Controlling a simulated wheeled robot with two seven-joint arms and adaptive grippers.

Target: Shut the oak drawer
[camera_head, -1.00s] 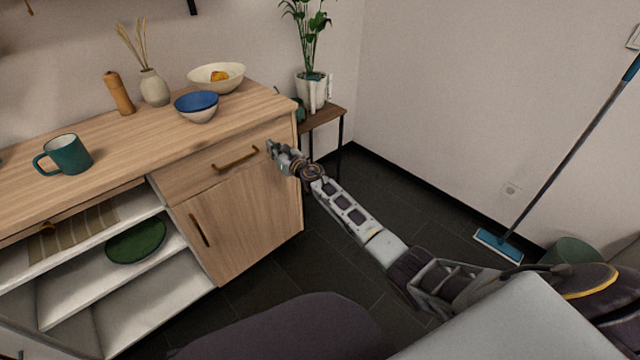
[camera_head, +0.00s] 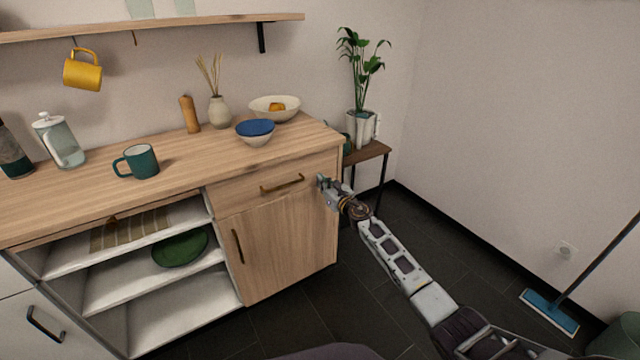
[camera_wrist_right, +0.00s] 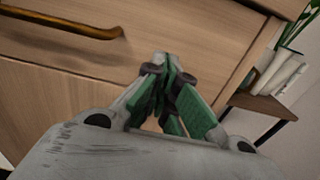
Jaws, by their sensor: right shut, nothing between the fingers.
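The oak drawer (camera_head: 240,190) is the wide front under the right part of the countertop, with a brass bar handle (camera_head: 283,184). It looks nearly flush with the cabinet; I cannot tell whether a small gap is left. My right gripper (camera_head: 322,182) is shut and empty, at the right end of the drawer front, right of the handle. In the right wrist view its green-padded fingertips (camera_wrist_right: 166,62) are together in front of the wood, with the handle (camera_wrist_right: 70,22) at upper left. Whether they touch the front is unclear. My left gripper is out of view.
An oak door (camera_head: 290,240) is below the drawer, open shelves with a green plate (camera_head: 181,248) to its left. Bowls (camera_head: 255,131) and a teal mug (camera_head: 138,161) stand on the countertop (camera_head: 200,155). A side table (camera_head: 368,152) with a plant is close right. Floor is clear in front.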

